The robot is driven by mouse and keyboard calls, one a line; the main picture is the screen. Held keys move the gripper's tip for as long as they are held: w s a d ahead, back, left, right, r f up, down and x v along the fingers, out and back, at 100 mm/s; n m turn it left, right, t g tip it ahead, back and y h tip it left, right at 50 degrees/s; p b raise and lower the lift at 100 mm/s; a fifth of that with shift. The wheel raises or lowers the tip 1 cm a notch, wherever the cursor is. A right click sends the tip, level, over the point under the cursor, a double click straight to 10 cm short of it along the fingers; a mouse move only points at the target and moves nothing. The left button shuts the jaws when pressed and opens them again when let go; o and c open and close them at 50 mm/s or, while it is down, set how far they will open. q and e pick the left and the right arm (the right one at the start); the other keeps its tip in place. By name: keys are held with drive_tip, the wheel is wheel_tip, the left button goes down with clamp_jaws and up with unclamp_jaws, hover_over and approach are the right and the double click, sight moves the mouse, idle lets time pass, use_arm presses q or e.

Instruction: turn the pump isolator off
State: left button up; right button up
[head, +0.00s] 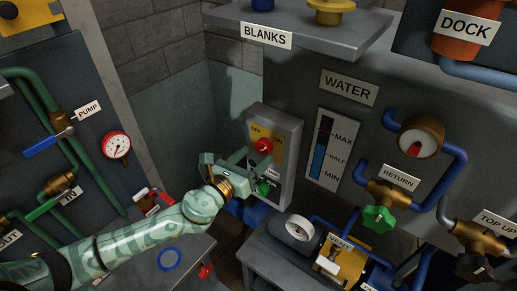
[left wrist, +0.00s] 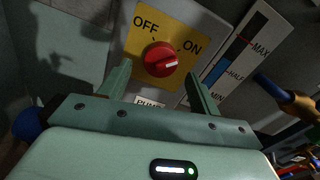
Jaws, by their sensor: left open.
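The pump isolator is a red round knob (head: 263,146) on a yellow OFF/ON plate (head: 276,150), set in a grey box (head: 288,125) on the wall. In the left wrist view the red knob (left wrist: 160,59) has a pale mark that points right, roughly towards the ON side. My left gripper (head: 247,160) is in front of the box, just below and left of the knob. Its jaws are open, one finger low on each side of the knob in the wrist view. I cannot tell whether they touch it. My right gripper is not in view.
A green button (head: 264,187) sits lower on the box, partly behind my gripper. A WATER level gauge (head: 325,150) is to the right. A grey BLANKS shelf (head: 300,40) overhangs above. The PUMP valve's blue handle (head: 48,141) is on the left panel.

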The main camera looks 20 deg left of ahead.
use_arm(q)
drive_tip(key=shift+x, duration=1.4)
drive_tip(key=c, duration=1)
